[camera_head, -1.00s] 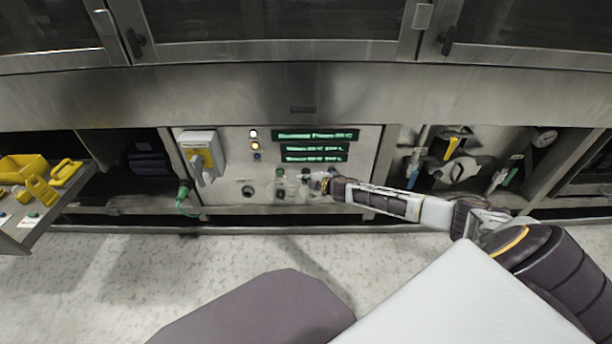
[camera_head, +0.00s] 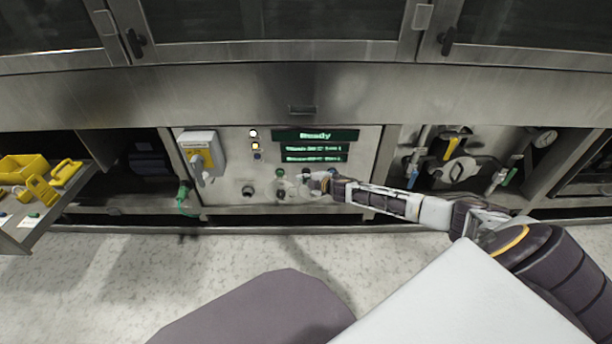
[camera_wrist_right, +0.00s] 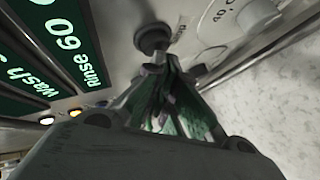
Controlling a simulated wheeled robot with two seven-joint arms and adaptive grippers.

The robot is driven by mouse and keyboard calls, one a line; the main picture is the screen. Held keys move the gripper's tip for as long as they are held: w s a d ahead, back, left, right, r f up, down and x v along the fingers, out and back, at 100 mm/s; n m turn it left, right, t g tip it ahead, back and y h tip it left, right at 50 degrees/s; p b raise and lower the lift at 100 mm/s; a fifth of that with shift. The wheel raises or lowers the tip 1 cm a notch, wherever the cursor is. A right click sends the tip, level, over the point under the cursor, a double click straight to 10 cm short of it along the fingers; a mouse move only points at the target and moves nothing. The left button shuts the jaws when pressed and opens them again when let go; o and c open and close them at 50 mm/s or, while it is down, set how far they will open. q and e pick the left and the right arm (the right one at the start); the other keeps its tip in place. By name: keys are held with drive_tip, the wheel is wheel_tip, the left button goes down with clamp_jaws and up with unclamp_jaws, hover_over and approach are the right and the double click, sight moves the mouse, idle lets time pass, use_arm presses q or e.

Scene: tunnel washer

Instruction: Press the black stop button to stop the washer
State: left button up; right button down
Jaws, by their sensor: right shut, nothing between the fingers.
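The control panel (camera_head: 226,172) is in the middle of the head view, under the steel front of the washer. A black round button (camera_head: 306,171) sits on it below the green displays. In the right wrist view a black round button (camera_wrist_right: 152,37) stands out just beyond the fingertips. My right gripper (camera_head: 310,183) reaches in from the right and is shut and empty. Its fingertips (camera_wrist_right: 175,70) are close to that button; I cannot tell whether they touch it. The top display (camera_head: 315,135) reads "Ready". My left gripper is not in view.
A grey switch box (camera_head: 197,141) projects at the left. A recess with valves (camera_head: 458,168) lies right. A shelf with yellow items (camera_head: 40,188) stands far left.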

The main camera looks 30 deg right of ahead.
drive_tip(key=shift+s+a, duration=0.4)
drive_tip(key=shift+s, duration=0.3)
drive_tip(key=shift+s+p, duration=0.1)
drive_tip(key=shift+p, duration=0.2)
drive_tip(key=shift+s+a+p, duration=0.25)
drive_tip(key=shift+s+a, duration=0.2)
drive_tip(key=shift+s, duration=0.25)
drive_tip(key=shift+s+a+p, duration=0.2)
drive_tip(key=shift+s+a, duration=0.2)
drive_tip(key=shift+s, duration=0.25)
drive_tip(key=shift+s+a+p, duration=0.25)
drive_tip(key=shift+s+a, duration=0.2)
drive_tip(key=shift+s, duration=0.25)
